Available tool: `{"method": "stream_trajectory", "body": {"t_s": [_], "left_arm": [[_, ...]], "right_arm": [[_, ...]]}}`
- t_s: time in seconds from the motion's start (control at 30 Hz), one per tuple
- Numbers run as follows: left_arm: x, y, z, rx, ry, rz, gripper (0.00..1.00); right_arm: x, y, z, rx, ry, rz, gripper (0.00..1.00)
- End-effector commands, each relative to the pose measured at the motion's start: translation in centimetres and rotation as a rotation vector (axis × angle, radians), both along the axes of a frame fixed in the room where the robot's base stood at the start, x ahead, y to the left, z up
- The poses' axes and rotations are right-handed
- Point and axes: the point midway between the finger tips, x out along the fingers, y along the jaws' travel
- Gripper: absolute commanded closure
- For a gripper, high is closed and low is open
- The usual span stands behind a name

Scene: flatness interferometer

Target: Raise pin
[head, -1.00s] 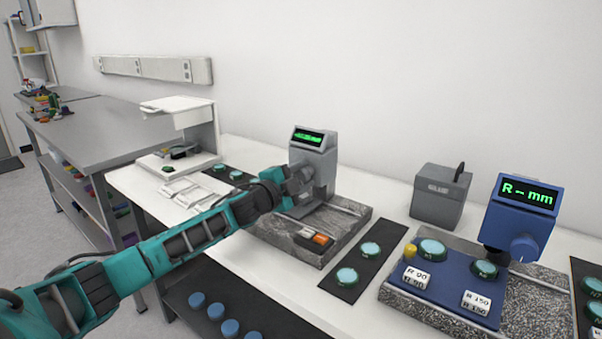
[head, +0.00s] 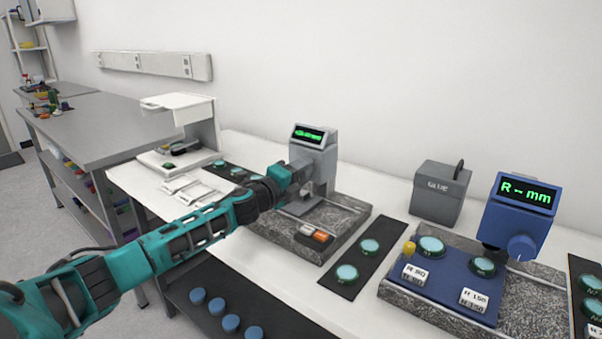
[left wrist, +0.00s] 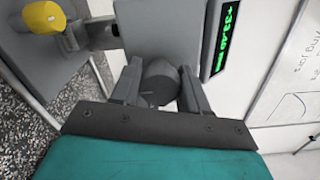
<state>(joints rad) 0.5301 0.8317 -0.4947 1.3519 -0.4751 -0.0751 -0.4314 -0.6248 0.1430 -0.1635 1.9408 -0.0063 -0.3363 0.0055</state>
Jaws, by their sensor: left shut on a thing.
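The grey gauge (head: 318,150) with a green lit display stands on a speckled stone base (head: 345,222) in the middle of the head view. My left gripper (head: 299,176) is at the gauge's near left side. In the left wrist view its two fingers (left wrist: 160,80) are shut on a dark grey round knob (left wrist: 160,83) on the side of the gauge housing. A yellow-tipped part (left wrist: 43,18) shows at the top left of that view, above the stone. I cannot tell clearly which part is the pin. My right gripper is out of view.
A black mat (head: 345,290) with green-rimmed discs (head: 346,273) lies to the right. A white-lidded device (head: 178,104) stands at the left.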

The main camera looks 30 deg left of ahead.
Motion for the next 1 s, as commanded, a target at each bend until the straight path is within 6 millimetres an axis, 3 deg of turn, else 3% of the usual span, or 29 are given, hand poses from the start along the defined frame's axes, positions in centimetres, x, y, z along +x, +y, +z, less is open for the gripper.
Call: {"method": "stream_trajectory", "body": {"t_s": [0.47,0.5,0.73,1.0], "left_arm": [[-0.01,-0.05,-0.07,0.018,0.000,-0.002,0.86],[-0.01,-0.05,-0.07,0.018,0.000,-0.002,0.54],[-0.01,-0.03,-0.04,0.016,0.000,-0.001,0.32],[-0.09,0.01,-0.05,0.015,0.000,0.000,0.31]], "right_arm": [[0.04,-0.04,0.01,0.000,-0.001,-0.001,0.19],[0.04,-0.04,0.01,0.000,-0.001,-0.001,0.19],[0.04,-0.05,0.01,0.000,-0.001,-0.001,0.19],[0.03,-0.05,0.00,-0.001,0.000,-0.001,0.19]]}}
